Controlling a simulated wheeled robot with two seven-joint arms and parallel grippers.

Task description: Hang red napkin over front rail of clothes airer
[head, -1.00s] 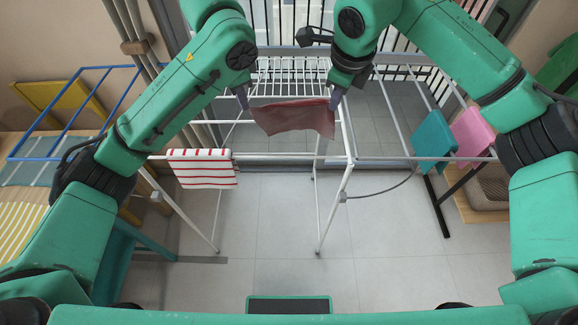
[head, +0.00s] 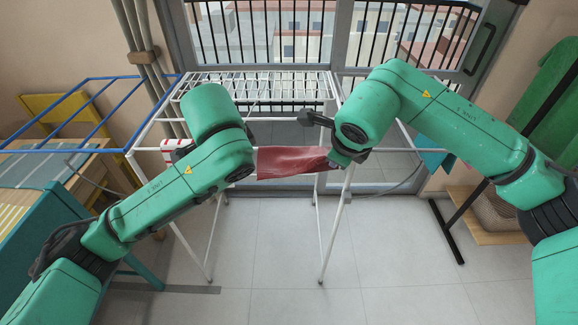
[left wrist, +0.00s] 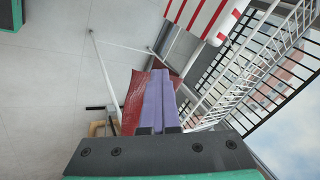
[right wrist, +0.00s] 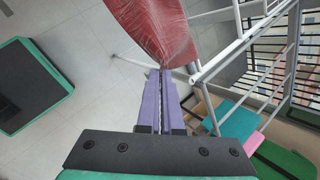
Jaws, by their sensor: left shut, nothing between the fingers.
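The red napkin (head: 291,162) hangs in front of the white clothes airer (head: 336,225), its top edge along the line of the front rail. How far it reaches over the rail is unclear. My left gripper is hidden behind its arm in the head view. In the left wrist view its fingers (left wrist: 160,75) are shut and empty, with the napkin (left wrist: 133,103) behind them. In the right wrist view my right gripper (right wrist: 165,72) looks shut on a lower corner of the napkin (right wrist: 158,30), beside a white rail.
A red-and-white striped cloth (left wrist: 205,15) hangs on the airer left of the napkin. A teal cloth (right wrist: 240,121) and a pink cloth (right wrist: 253,143) hang to the right. A blue rack (head: 100,78) stands at left. The tiled floor in front is clear.

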